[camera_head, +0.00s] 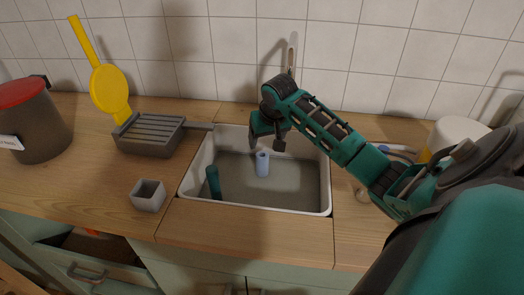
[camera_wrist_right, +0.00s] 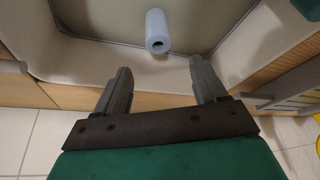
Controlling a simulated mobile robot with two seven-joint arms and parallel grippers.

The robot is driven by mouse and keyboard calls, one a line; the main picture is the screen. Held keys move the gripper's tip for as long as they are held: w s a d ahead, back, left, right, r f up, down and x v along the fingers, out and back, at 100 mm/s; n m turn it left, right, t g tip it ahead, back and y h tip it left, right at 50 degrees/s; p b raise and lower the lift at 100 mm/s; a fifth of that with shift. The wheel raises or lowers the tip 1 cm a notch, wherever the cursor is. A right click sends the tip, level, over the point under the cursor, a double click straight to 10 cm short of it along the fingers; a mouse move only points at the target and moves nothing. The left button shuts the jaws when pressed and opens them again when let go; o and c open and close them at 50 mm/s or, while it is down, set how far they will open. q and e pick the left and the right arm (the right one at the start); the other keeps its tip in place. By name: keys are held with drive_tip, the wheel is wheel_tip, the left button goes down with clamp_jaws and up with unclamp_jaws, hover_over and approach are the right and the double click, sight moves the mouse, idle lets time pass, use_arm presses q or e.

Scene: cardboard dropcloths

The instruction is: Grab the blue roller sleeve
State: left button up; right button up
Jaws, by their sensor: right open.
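The blue roller sleeve (camera_head: 262,164) is a small light-blue hollow cylinder standing in the sink basin in the head view. It also shows in the right wrist view (camera_wrist_right: 157,32), beyond the fingertips and a little above the gap between them. My right gripper (camera_head: 267,140) is over the sink, just above and near the sleeve. In the right wrist view its two fingers (camera_wrist_right: 160,76) are apart with nothing between them. The white-rimmed sink (camera_head: 250,208) is set in the wooden counter. My left gripper is not in view.
A dark green cylinder (camera_head: 213,182) stands at the sink's left side. A grey square cup (camera_head: 148,195), a grey slatted tray (camera_head: 150,134), a yellow paddle-shaped thing (camera_head: 109,88) and a red-lidded dark bin (camera_head: 38,125) stand on the left counter. An open drawer (camera_head: 85,262) is below.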

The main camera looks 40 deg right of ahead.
sight(262, 158)
drive_tip(key=b+x, duration=0.1)
drive_tip(key=x, duration=0.6)
drive_tip(key=shift+w+f, duration=0.1)
drive_tip(key=shift+f, duration=0.15)
drive_tip(key=shift+b+x, duration=0.85)
drive_tip(key=shift+x, duration=1.75)
drive_tip(key=shift+d+r, duration=0.1)
drive_tip(key=shift+d, duration=0.05)
drive_tip(key=c, duration=1)
